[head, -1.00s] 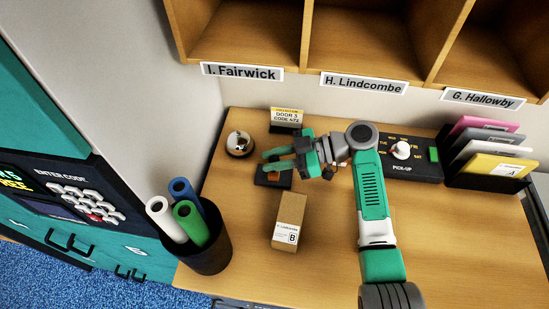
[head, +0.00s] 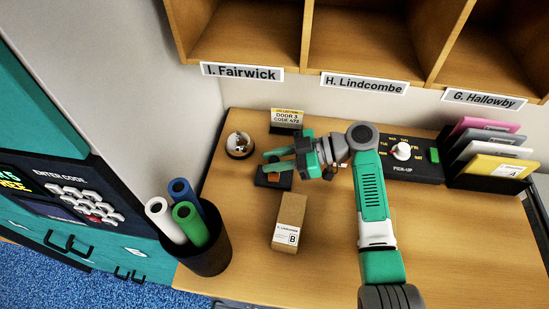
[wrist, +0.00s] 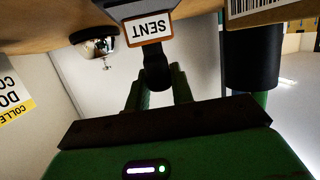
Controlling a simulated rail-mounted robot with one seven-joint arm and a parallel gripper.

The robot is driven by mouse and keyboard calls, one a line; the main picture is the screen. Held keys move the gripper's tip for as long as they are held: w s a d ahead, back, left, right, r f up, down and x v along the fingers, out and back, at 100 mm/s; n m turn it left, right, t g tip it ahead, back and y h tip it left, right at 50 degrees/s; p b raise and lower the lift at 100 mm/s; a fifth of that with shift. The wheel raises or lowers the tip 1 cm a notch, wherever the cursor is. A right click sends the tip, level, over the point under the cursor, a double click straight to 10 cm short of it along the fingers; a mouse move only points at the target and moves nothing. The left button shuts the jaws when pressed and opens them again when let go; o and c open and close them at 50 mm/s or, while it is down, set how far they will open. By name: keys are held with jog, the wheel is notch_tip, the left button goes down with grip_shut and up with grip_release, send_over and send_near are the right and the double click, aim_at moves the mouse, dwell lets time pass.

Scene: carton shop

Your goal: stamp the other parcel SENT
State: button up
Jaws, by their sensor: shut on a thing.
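A stamp with a white, orange-edged SENT label (wrist: 148,29) and a dark handle (wrist: 156,72) shows in the wrist view. My gripper (head: 265,163) is shut on the handle, its two green fingers on either side of it. The stamp is at the dark pad (head: 262,182) on the desk; whether it touches the pad I cannot tell. A brown parcel (head: 291,210) with a white label marked B lies on the desk nearer the front, apart from my gripper. I see no SENT mark on its visible faces. Part of a barcoded thing (wrist: 262,6) shows in the wrist view.
A bell (head: 239,145) and a door-code card (head: 287,118) stand behind the pad. A black bin of rolls (head: 211,255) is at the left edge. A pick-up dial box (head: 408,168) and a rack of folders (head: 487,180) are at right. Desk around the parcel is clear.

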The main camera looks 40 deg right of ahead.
jog(key=shift+r+p, duration=1.75)
jog(key=shift+r, duration=1.75)
